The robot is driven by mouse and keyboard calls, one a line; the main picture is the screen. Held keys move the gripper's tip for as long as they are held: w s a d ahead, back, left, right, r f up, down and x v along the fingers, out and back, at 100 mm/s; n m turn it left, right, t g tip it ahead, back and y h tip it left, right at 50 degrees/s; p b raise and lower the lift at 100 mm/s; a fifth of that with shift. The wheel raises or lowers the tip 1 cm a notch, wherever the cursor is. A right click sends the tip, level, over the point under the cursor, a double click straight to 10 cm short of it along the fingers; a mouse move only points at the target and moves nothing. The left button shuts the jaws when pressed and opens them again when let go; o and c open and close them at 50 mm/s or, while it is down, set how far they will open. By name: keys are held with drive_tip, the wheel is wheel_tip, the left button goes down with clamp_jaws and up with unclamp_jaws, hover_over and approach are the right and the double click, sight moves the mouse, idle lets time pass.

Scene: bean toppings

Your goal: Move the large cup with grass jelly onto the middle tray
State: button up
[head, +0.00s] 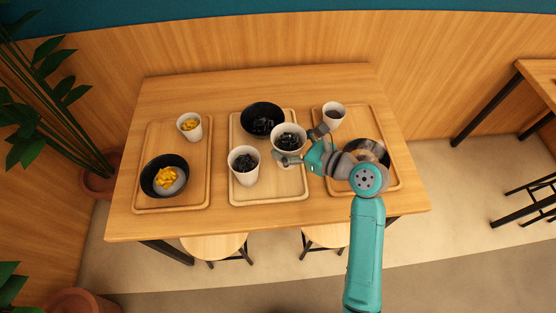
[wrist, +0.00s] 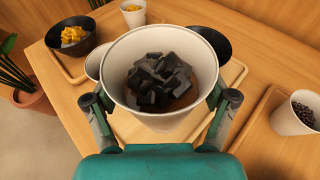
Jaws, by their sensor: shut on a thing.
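A white cup with black grass jelly (head: 289,149) is at the right part of the middle tray (head: 275,194) in the head view. My gripper (head: 300,146) is shut around this cup, one finger on each side. The held cup (wrist: 160,122) fills the centre of the wrist view, upright, with its jelly showing. Whether its base touches the tray I cannot tell. Another white cup with grass jelly (head: 243,175) stands on the middle tray, front left of the held one. A black bowl with grass jelly (head: 262,119) is at the tray's back.
The left tray (head: 180,205) holds a black bowl (head: 164,176) and a white cup (head: 189,127) with yellow topping. The right tray (head: 395,186) holds a white cup with dark beans (head: 333,117) and a bowl (head: 368,152) partly hidden by my arm. The middle tray's front right is bare.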

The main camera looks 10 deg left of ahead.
drive_tip(key=shift+f, duration=4.2)
drive_tip(key=shift+f, duration=0.15)
drive_tip(key=o, duration=1.3)
drive_tip(key=shift+c, duration=0.2)
drive_tip(key=shift+r, duration=0.2)
drive_tip(key=v, duration=1.2)
drive_tip(key=shift+s+f, duration=0.1)
drive_tip(key=shift+f, duration=0.05)
